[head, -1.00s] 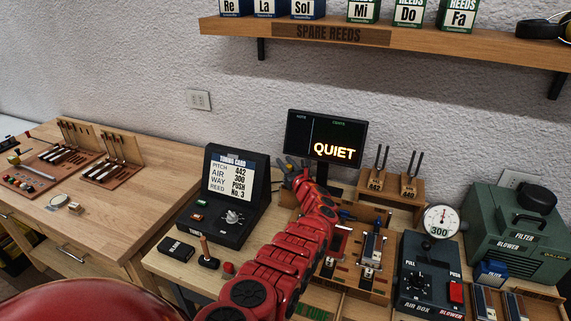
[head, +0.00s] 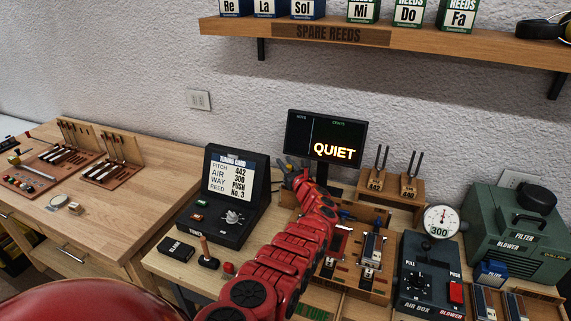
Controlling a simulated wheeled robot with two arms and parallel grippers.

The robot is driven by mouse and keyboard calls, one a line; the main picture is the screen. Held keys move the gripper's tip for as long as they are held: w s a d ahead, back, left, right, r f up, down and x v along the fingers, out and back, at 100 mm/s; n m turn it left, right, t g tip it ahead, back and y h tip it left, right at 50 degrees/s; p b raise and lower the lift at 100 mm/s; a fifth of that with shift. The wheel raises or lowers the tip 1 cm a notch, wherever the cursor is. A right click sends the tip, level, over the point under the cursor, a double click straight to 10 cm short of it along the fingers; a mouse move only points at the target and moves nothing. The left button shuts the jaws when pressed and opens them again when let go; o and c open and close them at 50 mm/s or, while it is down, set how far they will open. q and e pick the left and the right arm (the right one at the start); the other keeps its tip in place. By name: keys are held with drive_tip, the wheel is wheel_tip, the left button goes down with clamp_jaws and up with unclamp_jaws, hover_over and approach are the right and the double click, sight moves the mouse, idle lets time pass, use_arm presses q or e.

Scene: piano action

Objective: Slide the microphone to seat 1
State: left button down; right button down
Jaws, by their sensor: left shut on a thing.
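My left gripper (head: 287,168) reaches over the wooden reed stand (head: 377,284) from the near side, its tip at the stand's back left, left of the screen's foot. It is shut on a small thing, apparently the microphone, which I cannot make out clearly. The red arm hides the left part of the stand. I cannot read a label for seat 1. My right gripper is not in view.
The display (head: 326,138) reads QUIET behind the stand. A tuning card box (head: 226,190) stands left of my arm, and an air box (head: 428,276) stands right of the stand. Tuning forks (head: 411,170) stand upright at the back. The left bench has free room.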

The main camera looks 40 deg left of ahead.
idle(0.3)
use_arm(q)
drive_tip(key=w+d+b, duration=0.2)
drive_tip(key=d+b, duration=0.3)
drive_tip(key=d, duration=0.5)
drive_tip(key=shift+w+d+b, duration=0.15)
drive_tip(key=shift+w+b, duration=0.05)
drive_tip(key=shift+b, duration=0.1)
drive_tip(key=c, duration=0.6)
unclamp_jaws()
drive_tip(key=shift+c, duration=0.2)
drive_tip(key=b+v, duration=0.1)
drive_tip(key=v, duration=1.6)
drive_tip(key=shift+s, duration=0.2)
